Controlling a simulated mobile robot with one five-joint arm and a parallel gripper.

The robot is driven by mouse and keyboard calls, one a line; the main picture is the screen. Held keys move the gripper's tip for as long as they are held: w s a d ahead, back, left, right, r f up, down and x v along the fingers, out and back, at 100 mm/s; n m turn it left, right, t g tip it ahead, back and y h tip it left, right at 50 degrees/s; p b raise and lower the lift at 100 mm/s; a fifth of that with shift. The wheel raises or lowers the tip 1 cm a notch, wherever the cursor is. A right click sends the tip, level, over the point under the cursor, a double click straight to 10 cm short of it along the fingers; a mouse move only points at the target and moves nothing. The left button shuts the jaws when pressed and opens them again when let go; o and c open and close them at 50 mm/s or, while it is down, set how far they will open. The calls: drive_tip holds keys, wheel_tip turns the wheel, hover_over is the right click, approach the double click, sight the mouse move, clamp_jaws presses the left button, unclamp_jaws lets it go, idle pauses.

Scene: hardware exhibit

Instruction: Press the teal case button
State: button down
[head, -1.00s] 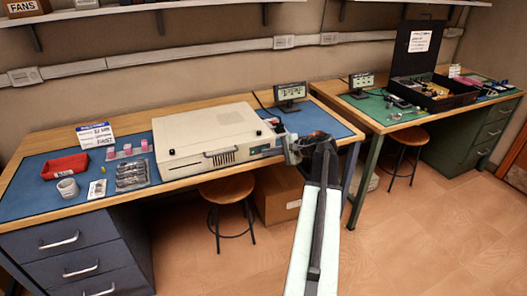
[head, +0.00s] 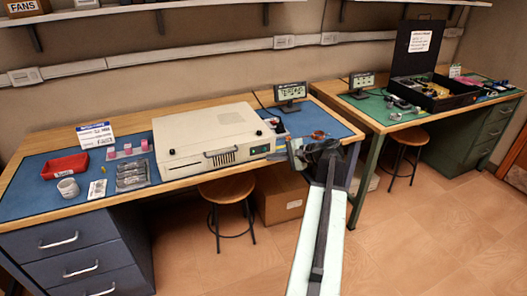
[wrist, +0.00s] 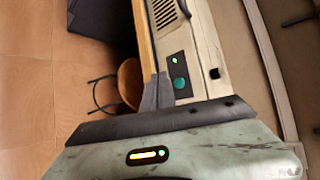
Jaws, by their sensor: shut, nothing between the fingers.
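The beige computer case (head: 205,135) lies flat on the left bench's blue mat, its front facing the room. In the wrist view the case (wrist: 205,45) has a dark panel with a round teal button (wrist: 180,84) and a small lit green light (wrist: 175,60) beside it. My gripper (head: 292,154) is shut and empty, just off the right end of the case front in the head view. In the wrist view its grey fingers (wrist: 155,93) show left of the teal button, seemingly apart from it. The button is too small to make out clearly in the head view.
A stool (head: 227,188) and a cardboard box (head: 281,193) stand under the bench. A red tray (head: 65,165) and a mug (head: 68,187) are at left. The floor in front is clear.

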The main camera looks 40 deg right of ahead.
drive_tip(key=s, duration=0.1)
drive_tip(key=s+a, duration=0.1)
drive_tip(key=s, duration=0.1)
drive_tip(key=shift+a, duration=0.1)
idle(0.7)
